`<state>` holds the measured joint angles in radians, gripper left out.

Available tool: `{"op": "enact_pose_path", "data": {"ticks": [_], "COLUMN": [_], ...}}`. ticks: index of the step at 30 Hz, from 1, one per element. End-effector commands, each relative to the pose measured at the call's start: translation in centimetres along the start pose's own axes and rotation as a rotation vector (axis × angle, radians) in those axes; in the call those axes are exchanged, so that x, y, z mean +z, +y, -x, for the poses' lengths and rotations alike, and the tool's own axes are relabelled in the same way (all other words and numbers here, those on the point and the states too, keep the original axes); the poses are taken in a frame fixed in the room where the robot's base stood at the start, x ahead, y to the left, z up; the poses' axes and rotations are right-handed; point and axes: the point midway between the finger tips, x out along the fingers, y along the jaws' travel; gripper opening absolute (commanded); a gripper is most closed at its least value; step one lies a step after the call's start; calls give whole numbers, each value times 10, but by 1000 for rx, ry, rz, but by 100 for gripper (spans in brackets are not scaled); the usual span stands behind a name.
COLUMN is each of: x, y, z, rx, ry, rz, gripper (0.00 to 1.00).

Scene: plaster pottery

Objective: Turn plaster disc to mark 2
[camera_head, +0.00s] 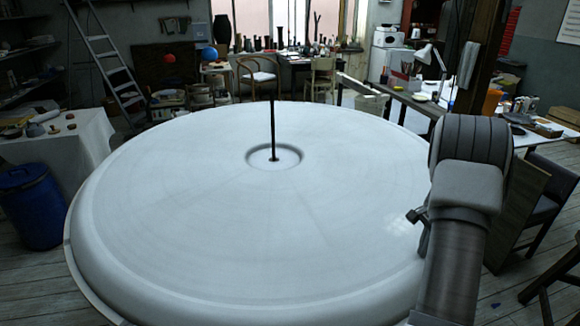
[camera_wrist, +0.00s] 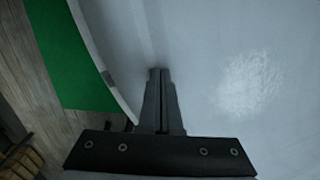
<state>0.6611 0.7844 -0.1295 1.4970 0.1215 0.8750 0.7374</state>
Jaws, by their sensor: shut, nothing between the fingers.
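The plaster disc (camera_head: 210,215) is a large, pale, round slab with a raised rounded rim. It fills the middle of the head view, with a dark upright rod (camera_head: 273,130) in a shallow ring at its centre. My gripper (camera_head: 415,216) is over the right side of the disc near its rim, partly hidden by my arm. In the wrist view my gripper (camera_wrist: 160,72) is shut and empty, with its fingertips against the pale disc surface (camera_wrist: 230,50) as background. I cannot tell whether they touch it. No numbered mark is legible.
A green surface (camera_wrist: 72,55) lies beyond the disc's edge in the wrist view. A blue barrel (camera_head: 32,205) and a cloth-covered table (camera_head: 75,150) stand at left. A ladder (camera_head: 108,65), chairs and cluttered tables stand behind. A dark chair (camera_head: 550,200) is at right.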

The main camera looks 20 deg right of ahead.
Motion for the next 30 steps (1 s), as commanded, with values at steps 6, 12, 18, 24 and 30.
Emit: {"op": "enact_pose_path", "data": {"ticks": [6, 12, 18, 24, 30], "x": [-2, -2, -2, -2, -2], "y": [0, 0, 0, 0, 0], "z": [18, 30, 42, 55, 66], "rx": [-3, -4, -4, -4, -4], "ry": [4, 6, 6, 6, 6], "rz": [-1, -1, -1, -1, -1], "gripper": [0, 0, 0, 0, 0]}}
